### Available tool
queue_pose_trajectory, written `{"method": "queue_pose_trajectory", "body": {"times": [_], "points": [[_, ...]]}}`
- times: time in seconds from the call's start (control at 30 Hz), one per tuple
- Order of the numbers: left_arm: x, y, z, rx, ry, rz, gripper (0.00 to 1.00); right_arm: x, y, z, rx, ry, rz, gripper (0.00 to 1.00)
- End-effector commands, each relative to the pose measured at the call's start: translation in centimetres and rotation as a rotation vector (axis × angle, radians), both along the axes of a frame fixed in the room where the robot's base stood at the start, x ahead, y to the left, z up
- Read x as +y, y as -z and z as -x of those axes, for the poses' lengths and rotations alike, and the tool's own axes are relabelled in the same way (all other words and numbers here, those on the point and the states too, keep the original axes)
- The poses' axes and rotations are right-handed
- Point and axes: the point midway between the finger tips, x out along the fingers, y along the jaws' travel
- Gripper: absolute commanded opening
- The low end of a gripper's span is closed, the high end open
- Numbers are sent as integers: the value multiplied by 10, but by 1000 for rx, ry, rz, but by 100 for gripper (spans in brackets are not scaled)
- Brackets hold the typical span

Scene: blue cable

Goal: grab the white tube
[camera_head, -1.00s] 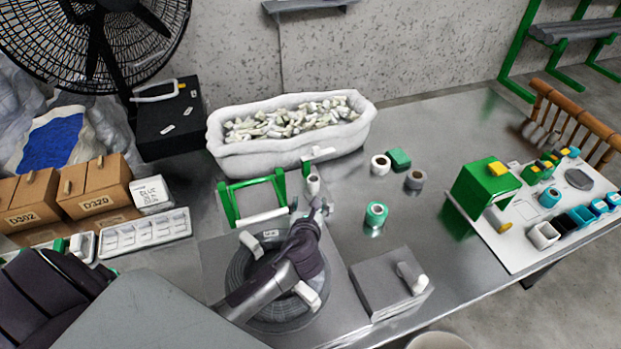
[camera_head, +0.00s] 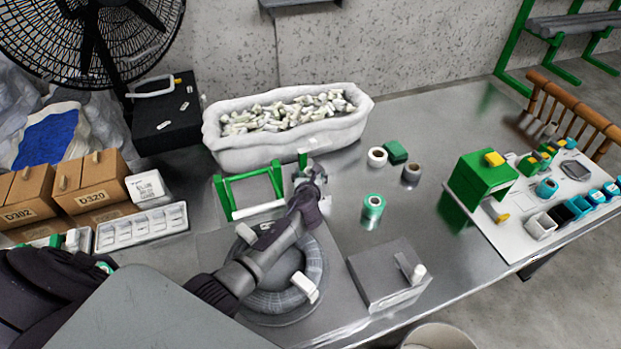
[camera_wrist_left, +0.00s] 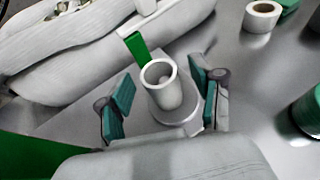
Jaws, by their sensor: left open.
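The white tube (camera_wrist_left: 162,88) stands upright in the middle of the left wrist view, its hollow round opening facing up. Its lower part widens or rests on something round and pale; I cannot tell which. My left gripper (camera_wrist_left: 161,94) is open, with one teal-padded finger on each side of the tube and a visible gap to both. In the head view my left gripper (camera_head: 311,176) is beside the green frame and largely hides the tube. My right gripper is not in view.
A white bin (camera_head: 228,150) full of small pale pieces stands right behind. A green frame (camera_head: 222,198) is just left, a grey cable coil (camera_head: 318,262) in front. Tape rolls, including a white one (camera_head: 377,157) and a teal one (camera_head: 373,207), stand to the right.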

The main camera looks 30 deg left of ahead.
Motion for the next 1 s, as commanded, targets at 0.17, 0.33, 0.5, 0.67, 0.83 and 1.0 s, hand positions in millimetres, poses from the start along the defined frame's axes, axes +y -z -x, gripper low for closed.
{"method": "queue_pose_trajectory", "body": {"times": [0.17,0.33,0.5,0.67,0.83,1.0], "points": [[1,1,-2,0,1,0,66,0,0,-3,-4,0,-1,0],[1,1,-2,0,1,0,52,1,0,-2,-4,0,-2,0],[1,1,-2,0,1,0,24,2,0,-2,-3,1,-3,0],[1,1,-2,0,1,0,12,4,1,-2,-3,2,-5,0],[1,0,-2,0,1,0,12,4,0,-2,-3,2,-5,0],[1,-9,-2,-2,1,-1,12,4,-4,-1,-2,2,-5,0]]}}
